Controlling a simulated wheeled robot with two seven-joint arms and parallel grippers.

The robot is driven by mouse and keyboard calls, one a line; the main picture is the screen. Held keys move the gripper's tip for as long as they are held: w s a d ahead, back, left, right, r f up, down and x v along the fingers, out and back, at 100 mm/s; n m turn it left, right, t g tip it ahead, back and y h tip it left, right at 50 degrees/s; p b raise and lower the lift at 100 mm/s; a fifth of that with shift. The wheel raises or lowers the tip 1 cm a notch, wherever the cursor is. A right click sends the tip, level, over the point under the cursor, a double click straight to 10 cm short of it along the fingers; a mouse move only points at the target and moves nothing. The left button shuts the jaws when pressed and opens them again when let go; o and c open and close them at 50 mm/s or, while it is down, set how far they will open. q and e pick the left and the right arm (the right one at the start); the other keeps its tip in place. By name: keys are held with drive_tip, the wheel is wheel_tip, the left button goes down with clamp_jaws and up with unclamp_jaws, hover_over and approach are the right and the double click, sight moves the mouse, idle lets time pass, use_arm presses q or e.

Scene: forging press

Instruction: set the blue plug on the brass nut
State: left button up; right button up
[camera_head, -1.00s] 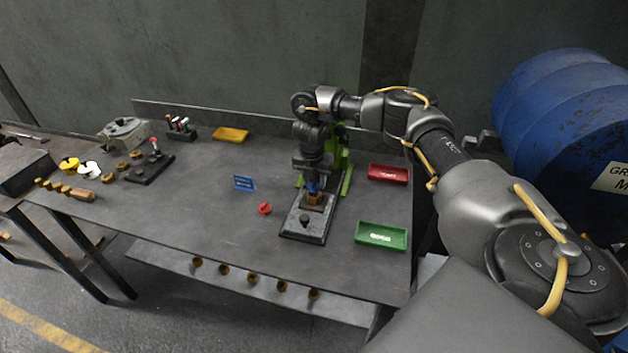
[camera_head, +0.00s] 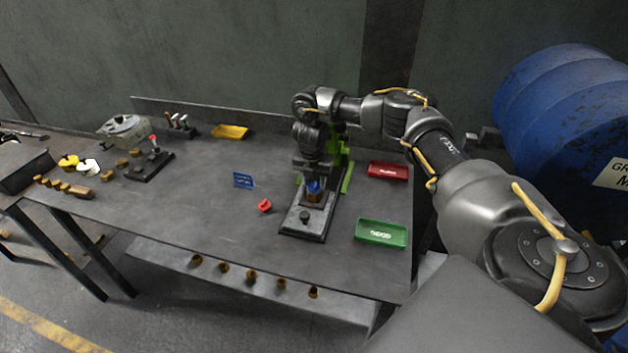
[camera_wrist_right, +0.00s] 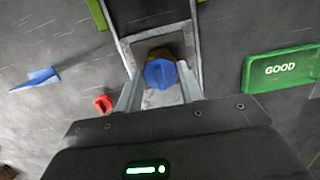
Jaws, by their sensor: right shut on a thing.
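The blue plug (camera_head: 315,187) is at the brass nut (camera_head: 314,198) on the dark press base (camera_head: 303,222). In the right wrist view the blue plug (camera_wrist_right: 160,73) covers much of the brass nut (camera_wrist_right: 158,52); I cannot tell whether it rests fully on it. My right gripper (camera_head: 314,182) points down over the nut. In the right wrist view its fingers (camera_wrist_right: 159,90) stand on either side of the plug, shut on it. My left gripper is out of view.
A green GOOD tray (camera_head: 381,234) and a red tray (camera_head: 388,171) lie to the right of the press. A red piece (camera_head: 265,205) and a blue sign (camera_head: 243,180) are to its left. The green press frame (camera_head: 347,178) stands close behind my gripper.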

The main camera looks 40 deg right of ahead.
drive_tip(key=shift+f, duration=0.1)
drive_tip(key=o, duration=0.7)
drive_tip(key=r+p, duration=0.4)
drive_tip(key=a+r+p, duration=0.1)
drive_tip(key=r+p, duration=0.2)
drive_tip(key=shift+s, duration=0.3)
drive_tip(key=shift+r, duration=0.1)
wheel_tip(320, 180, up, 3)
drive_tip(key=p, duration=0.3)
idle(0.7)
